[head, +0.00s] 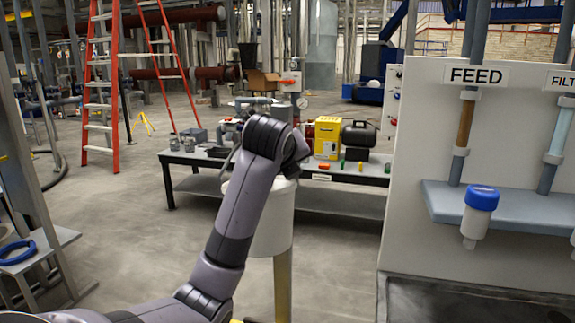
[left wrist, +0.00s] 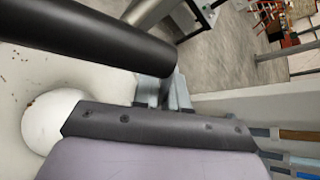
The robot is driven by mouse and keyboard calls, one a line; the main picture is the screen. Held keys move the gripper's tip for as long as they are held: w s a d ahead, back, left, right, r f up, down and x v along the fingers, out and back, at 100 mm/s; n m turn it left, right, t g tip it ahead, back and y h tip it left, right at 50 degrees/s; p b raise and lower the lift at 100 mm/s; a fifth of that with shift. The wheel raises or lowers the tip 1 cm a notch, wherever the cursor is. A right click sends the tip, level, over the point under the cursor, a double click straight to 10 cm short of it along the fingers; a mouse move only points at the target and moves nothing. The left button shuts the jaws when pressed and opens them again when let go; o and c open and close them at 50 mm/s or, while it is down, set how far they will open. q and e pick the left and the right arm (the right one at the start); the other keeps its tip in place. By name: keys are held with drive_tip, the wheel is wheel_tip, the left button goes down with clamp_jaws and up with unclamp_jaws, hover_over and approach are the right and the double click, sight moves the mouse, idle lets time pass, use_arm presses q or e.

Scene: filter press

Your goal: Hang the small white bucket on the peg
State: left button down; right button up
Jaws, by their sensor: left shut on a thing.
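A white cylindrical vessel, which looks like the small white bucket (head: 272,222), shows behind my left arm in the middle of the head view, upright and partly covered by the arm. A pale yellowish post (head: 283,285) shows directly below it; I cannot tell whether they touch. My left gripper is hidden behind its own wrist in the head view. In the left wrist view its grey fingers (left wrist: 165,92) are closed together, with a large white rounded surface (left wrist: 52,118) at the left. The exact grip point is hidden. I cannot make out the peg. My right gripper is not in view.
A workbench (head: 335,178) with a yellow box (head: 327,138) and a black case (head: 359,138) stands behind. A pale panel marked FEED (head: 415,150) with a blue-grey shelf (head: 445,205) fills the right. An orange ladder (head: 115,80) stands back left. Floor at left is mostly clear.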

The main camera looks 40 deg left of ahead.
use_arm(q)
drive_tip(key=w+a+f, duration=0.1)
drive_tip(key=w+a, duration=0.2)
drive_tip(key=w, duration=0.3)
drive_tip(key=shift+a, duration=0.15)
idle(0.7)
drive_tip(key=shift+f, duration=0.1)
idle(0.4)
drive_tip(key=c, duration=1.1)
unclamp_jaws()
drive_tip(key=b+v, duration=0.1)
drive_tip(key=v, duration=0.6)
drive_tip(key=shift+s, duration=0.15)
